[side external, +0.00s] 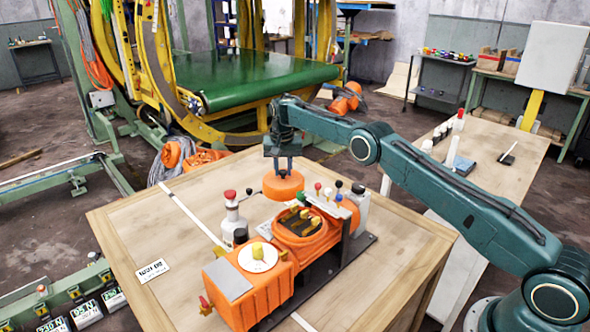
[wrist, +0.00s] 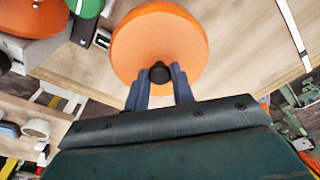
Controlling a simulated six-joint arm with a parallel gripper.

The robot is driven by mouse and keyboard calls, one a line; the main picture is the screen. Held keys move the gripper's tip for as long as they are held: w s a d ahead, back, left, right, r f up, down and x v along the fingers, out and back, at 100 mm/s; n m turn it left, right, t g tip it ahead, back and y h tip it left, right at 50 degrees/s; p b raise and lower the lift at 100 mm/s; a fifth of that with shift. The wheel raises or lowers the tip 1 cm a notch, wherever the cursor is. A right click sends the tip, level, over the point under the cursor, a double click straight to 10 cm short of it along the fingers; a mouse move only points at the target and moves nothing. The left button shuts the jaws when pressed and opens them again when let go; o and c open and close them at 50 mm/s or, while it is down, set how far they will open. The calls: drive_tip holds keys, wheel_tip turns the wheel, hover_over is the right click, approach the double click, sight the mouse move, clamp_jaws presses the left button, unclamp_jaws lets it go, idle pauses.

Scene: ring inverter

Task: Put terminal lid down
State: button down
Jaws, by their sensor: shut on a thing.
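The terminal lid (side external: 283,185) is a round orange disc with a small black knob on top. It also shows in the wrist view (wrist: 160,42), with its knob (wrist: 160,73) between my finger tips. My gripper (side external: 284,165) is shut on the lid's knob and holds the lid in the air. The lid hangs above and behind the orange motor's open terminal box (side external: 300,228), apart from it. The round box shows dark terminals and yellow parts inside. The lid's underside is hidden.
The orange motor (side external: 255,292) sits on a dark base on the wooden table (side external: 150,225). A white bottle with a red cap (side external: 232,215) stands left of the box. Several colored knobs (side external: 328,192) rise just behind the box at the right. The table's left side is mostly clear.

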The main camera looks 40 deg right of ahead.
sight(271, 182)
drive_tip(key=shift+n, duration=0.7)
drive_tip(key=shift+w+a+f, duration=0.2)
drive_tip(key=shift+a+f, duration=0.4)
drive_tip(key=shift+a, duration=0.05)
drive_tip(key=shift+w+a+f, duration=0.2)
drive_tip(key=shift+a+f, duration=0.45)
drive_tip(key=shift+w+a+f, duration=0.2)
drive_tip(key=shift+a+f, duration=0.4)
drive_tip(key=shift+a, duration=0.05)
drive_tip(key=shift+f, duration=4.95)
drive_tip(key=c, duration=1.2)
unclamp_jaws()
drive_tip(key=shift+r, duration=0.15)
drive_tip(key=shift+s+a+r, duration=0.15)
drive_tip(key=shift+s+r, duration=0.05)
drive_tip(key=shift+r, duration=1.75)
drive_tip(key=shift+s+a+r, duration=0.1)
drive_tip(key=shift+s+r, duration=0.1)
drive_tip(key=shift+r, duration=1.7)
drive_tip(key=shift+s+a+r, duration=0.15)
drive_tip(key=shift+s+r, duration=0.05)
drive_tip(key=shift+r, duration=1.75)
